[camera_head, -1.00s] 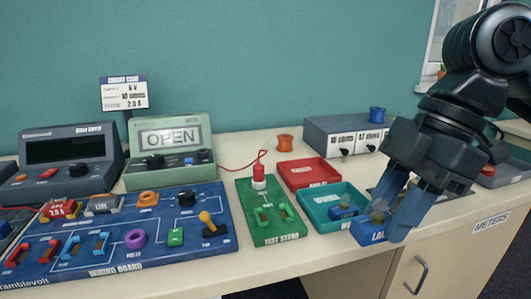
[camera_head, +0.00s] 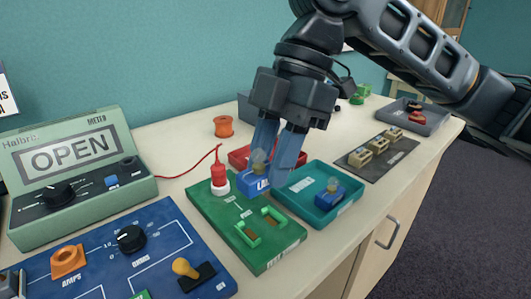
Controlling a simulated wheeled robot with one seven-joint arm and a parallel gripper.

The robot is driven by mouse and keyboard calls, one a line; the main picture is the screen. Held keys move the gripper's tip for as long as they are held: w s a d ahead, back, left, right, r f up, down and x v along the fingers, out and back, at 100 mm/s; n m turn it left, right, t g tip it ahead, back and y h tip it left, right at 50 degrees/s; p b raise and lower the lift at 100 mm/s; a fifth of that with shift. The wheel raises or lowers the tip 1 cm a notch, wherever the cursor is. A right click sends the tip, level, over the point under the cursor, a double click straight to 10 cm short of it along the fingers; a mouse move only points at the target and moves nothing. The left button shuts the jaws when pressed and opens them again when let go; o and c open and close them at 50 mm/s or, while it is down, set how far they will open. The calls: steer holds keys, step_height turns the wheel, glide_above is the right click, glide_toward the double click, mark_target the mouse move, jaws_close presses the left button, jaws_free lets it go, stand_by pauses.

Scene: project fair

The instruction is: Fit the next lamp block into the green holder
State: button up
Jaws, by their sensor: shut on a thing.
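My gripper (camera_head: 270,164) is shut on a blue lamp block (camera_head: 252,186) with a rounded bulb on top. It holds the block near the far right edge of the green test stand (camera_head: 213,207); I cannot tell the exact height. The stand carries two bright green clips, the left clip (camera_head: 248,235) and the right clip (camera_head: 272,217), with nothing seated between them. A second blue lamp block (camera_head: 329,196) sits in the teal tray (camera_head: 319,224) to the right.
A red probe (camera_head: 219,173) stands upright at the back of the stand. A red tray (camera_head: 238,160) is partly hidden behind my fingers. The blue wiring board (camera_head: 100,262) and the green meter reading OPEN (camera_head: 75,175) are on the left. The table's front edge is close.

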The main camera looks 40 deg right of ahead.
step_height(320, 180, down, 4)
steer(key=b, duration=0.3)
steer(key=shift+f, duration=0.1)
steer(key=shift+f+b, duration=0.95)
steer(key=shift+f, duration=0.25)
steer(key=shift+d+r+p, duration=0.1)
steer(key=shift+p, duration=0.5)
stand_by(0.8)
steer(key=shift+f+b, duration=0.3)
steer(key=shift+f, duration=0.15)
stand_by(0.8)
steer(key=o, duration=1.1)
steer(key=shift+r+p, duration=0.3)
steer(key=shift+r, duration=0.05)
steer(key=shift+r+p, duration=3.35)
steer(key=shift+r, duration=0.35)
steer(key=shift+s, duration=0.1)
